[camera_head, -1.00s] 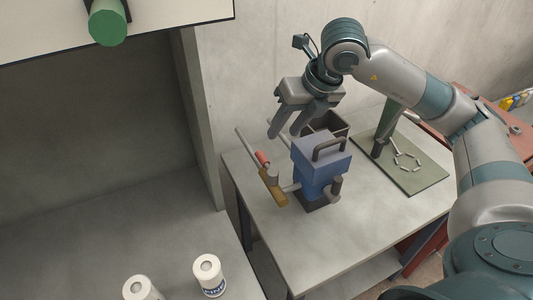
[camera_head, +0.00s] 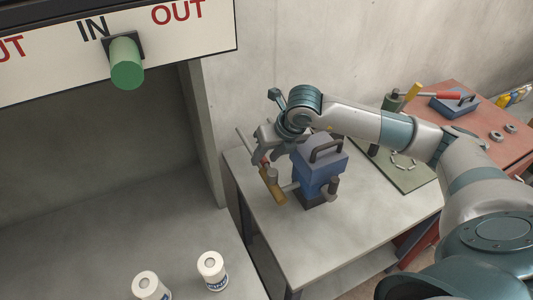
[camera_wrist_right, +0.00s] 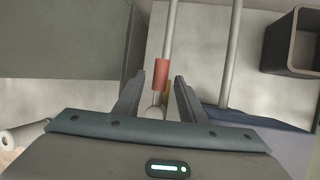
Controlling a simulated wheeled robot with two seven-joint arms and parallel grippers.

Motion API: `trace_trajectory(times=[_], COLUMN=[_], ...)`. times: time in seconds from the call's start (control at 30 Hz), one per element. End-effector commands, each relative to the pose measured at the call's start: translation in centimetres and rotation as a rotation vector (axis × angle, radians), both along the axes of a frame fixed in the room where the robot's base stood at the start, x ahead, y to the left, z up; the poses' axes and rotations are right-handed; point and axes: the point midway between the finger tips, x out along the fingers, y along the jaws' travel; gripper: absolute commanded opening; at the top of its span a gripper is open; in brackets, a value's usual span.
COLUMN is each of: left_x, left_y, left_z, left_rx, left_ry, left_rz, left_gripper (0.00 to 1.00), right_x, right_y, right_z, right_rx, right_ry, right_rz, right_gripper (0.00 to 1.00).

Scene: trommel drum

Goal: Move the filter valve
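A blue filter unit (camera_head: 318,168) with a dark top handle stands on the grey table. On its left side is the valve, with a brass-coloured body (camera_head: 271,186), a red sleeve (camera_head: 265,161) and a thin grey rod. My right gripper (camera_head: 263,150) is at the valve's upper end and partly hides it. In the right wrist view, the gripper's two fingers (camera_wrist_right: 157,90) are apart, one on each side of the valve just below its red sleeve (camera_wrist_right: 161,72). Contact cannot be told. My left gripper is not in view.
A dark open box (camera_wrist_right: 292,42) stands near the filter unit. A green mat (camera_head: 408,178) lies at the table's right. A red bench (camera_head: 492,128) holds another blue unit (camera_head: 452,105). Two white cans (camera_head: 212,270) stand lower left. A green knob (camera_head: 126,68) projects from the IN/OUT panel.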

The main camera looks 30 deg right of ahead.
Motion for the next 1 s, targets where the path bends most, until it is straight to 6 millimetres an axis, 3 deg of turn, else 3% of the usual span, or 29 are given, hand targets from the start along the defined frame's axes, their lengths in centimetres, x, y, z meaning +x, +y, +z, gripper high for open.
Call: trace_trajectory(times=[0.27, 0.4, 0.43, 0.77, 1.0], left_x=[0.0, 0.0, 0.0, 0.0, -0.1], left_y=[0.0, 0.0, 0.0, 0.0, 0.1], left_z=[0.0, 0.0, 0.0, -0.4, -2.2], left_rx=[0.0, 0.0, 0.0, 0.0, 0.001], left_ry=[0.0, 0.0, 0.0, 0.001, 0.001], left_rz=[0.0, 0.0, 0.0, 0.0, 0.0], left_gripper=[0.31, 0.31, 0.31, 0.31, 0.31], right_x=[0.0, 0.0, 0.0, 0.1, 0.2], right_y=[0.0, 0.0, 0.0, 0.0, 0.4], right_z=[-0.1, 0.0, 0.0, -0.1, -0.3], right_rx=[0.0, 0.0, 0.0, 0.0, 0.0], right_ry=[0.0, -0.001, -0.001, -0.002, -0.004], right_rz=[0.0, 0.0, 0.0, 0.015, 0.095], right_gripper=[0.35, 0.01, 0.0, 0.0, 0.0])
